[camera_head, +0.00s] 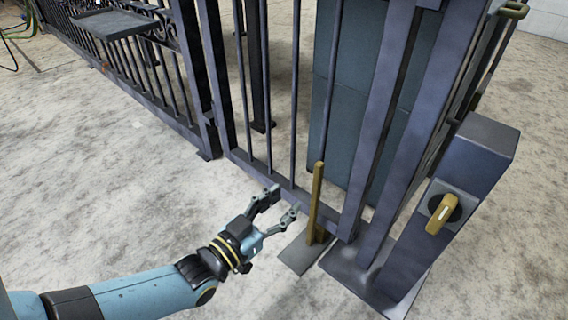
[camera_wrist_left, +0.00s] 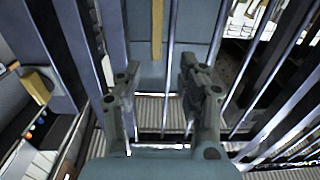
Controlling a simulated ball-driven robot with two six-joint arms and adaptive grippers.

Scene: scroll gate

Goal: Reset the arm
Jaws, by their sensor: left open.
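My left gripper (camera_head: 281,204) is open and empty in front of the lower part of the dark metal gate (camera_head: 290,186). In the head view a yellow upright bar (camera_head: 316,190) stands just right of its fingertips, apart from them, rising from a flat grey plate on the floor. In the left wrist view the two fingers (camera_wrist_left: 158,88) are spread, with gate bars and a blue-grey panel beyond them. The yellow bar (camera_wrist_left: 157,30) also shows there, above the gap between the fingers. My right gripper is in neither view.
A dark post box (camera_head: 470,160) with a yellow handle (camera_head: 444,214) stands right of the gate. A blue-grey cabinet (camera_head: 345,110) is behind the bars. Fence panels (camera_head: 140,70) run to the upper left. The concrete floor (camera_head: 110,190) at left is clear.

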